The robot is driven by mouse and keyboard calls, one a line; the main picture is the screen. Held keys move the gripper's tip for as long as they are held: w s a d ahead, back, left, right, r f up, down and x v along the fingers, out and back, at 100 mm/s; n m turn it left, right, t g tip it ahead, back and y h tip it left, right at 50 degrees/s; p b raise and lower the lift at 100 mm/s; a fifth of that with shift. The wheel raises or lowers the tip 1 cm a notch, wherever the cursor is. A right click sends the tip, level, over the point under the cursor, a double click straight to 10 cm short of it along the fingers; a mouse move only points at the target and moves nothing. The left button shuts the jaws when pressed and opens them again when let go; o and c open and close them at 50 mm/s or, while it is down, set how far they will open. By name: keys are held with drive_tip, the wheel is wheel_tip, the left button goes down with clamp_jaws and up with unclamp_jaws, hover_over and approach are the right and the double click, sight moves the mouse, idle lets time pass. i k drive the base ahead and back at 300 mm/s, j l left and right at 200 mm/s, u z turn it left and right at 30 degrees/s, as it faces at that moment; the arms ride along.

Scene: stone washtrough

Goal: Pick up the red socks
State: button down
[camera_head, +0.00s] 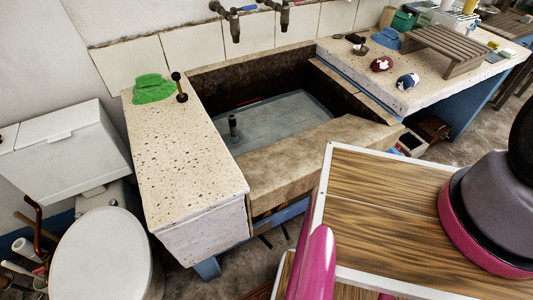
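The red socks (382,63) show as a small rolled ball, dark red with a white patch. They rest on the speckled stone counter (440,85) to the right of the trough, left of a slatted wooden stand. A similar blue and white sock ball (407,81) lies just in front and to the right, close by. Nothing is seen touching the red socks. Pink and grey parts of my own body fill the lower right.
The stone washtrough (320,148) holds water. The slatted stand (445,47), a blue cloth (384,38) and a dark brush (356,39) are near the socks. A green cloth (152,88) and a plunger (180,88) are on the left ledge. Taps (284,15) hang above.

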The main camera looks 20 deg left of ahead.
sight(382, 63)
drive_tip(key=i+l+u, duration=0.45)
drive_tip(key=l, duration=0.2)
drive_tip(key=l+u, duration=0.2)
drive_tip(key=l, duration=0.15)
drive_tip(key=i+l+u, duration=0.25)
drive_tip(key=l, duration=0.2)
drive_tip(key=l+u, duration=0.2)
drive_tip(key=l, duration=0.15)
